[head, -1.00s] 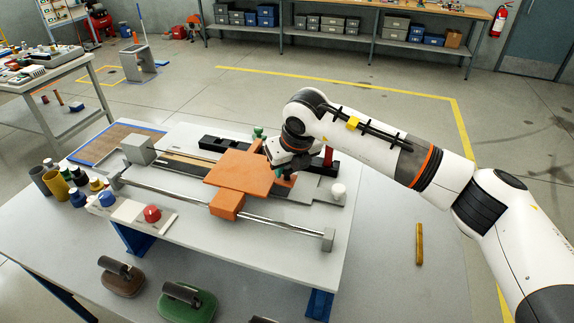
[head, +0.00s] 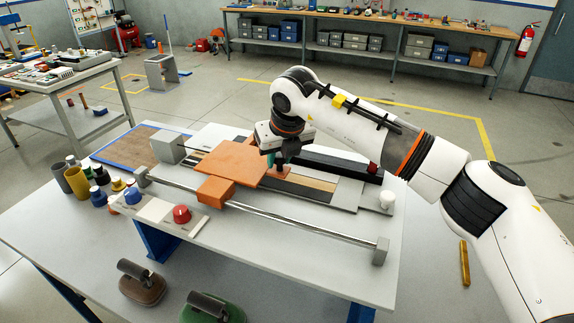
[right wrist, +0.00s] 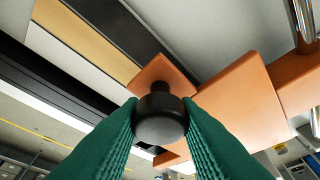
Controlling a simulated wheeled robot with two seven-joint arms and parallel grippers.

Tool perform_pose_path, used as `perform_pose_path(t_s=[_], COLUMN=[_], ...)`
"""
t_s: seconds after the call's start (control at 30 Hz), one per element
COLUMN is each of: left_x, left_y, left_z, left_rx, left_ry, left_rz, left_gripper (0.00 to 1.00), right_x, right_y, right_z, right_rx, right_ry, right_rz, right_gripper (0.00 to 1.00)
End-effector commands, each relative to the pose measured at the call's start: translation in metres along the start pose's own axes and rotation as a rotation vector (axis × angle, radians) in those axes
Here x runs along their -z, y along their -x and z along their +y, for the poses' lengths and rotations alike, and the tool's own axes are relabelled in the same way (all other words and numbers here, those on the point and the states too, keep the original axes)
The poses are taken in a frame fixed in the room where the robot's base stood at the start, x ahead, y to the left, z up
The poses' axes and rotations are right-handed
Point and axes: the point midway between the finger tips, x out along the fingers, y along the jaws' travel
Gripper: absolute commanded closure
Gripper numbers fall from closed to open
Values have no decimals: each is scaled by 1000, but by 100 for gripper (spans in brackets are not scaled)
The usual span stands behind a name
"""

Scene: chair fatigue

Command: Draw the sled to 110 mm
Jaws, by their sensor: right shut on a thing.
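The orange sled (head: 228,162) is a flat plate with an orange block (head: 215,190) around a round steel rail (head: 300,225). It stands toward the left part of the rail. A small orange tab (head: 283,174) on its right carries a knob, mostly hidden in the head view. In the right wrist view, the black round knob (right wrist: 160,122) sits between green fingers. My right gripper (head: 279,160) is shut on this knob. The orange plate also shows in the right wrist view (right wrist: 232,95). No readable 110 mm mark shows. My left gripper is not in view.
A grey end block (head: 167,148) stands left of the sled. A red knob (head: 182,214) and a blue knob (head: 133,196) sit on a front panel. Several cups and coloured pegs stand at the left. A white peg (head: 387,199) stands right. The bench front is fairly clear.

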Motion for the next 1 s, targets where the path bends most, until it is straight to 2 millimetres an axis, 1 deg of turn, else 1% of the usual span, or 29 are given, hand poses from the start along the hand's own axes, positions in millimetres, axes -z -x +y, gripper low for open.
perform_pose_path(t_s=[0.1, 0.23, 0.27, 0.3, 0.37, 0.63, 0.73, 0.87, 1.0], left_x=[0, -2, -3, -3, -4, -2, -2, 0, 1], left_y=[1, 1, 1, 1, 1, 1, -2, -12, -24], left_z=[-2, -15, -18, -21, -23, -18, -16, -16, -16], left_rx=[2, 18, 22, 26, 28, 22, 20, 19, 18], left_ry=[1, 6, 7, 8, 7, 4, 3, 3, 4], left_rz=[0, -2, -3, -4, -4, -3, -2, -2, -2], left_gripper=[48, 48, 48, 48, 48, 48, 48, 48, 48], right_x=[0, 0, 0, 0, 0, -1, -1, -1, -1], right_y=[0, 0, 0, 0, 0, 0, 4, 21, 50], right_z=[1, 1, 1, 1, 1, 1, 1, 2, 1], right_rx=[-1, -1, -1, -1, -1, -1, -1, -2, -2], right_ry=[2, 1, 1, 1, 1, 0, 0, 0, 2], right_rz=[-3, -3, -3, -3, -3, -3, -2, 1, 3], right_gripper=[100, 100, 67, 61, 51, 50, 50, 50, 50])
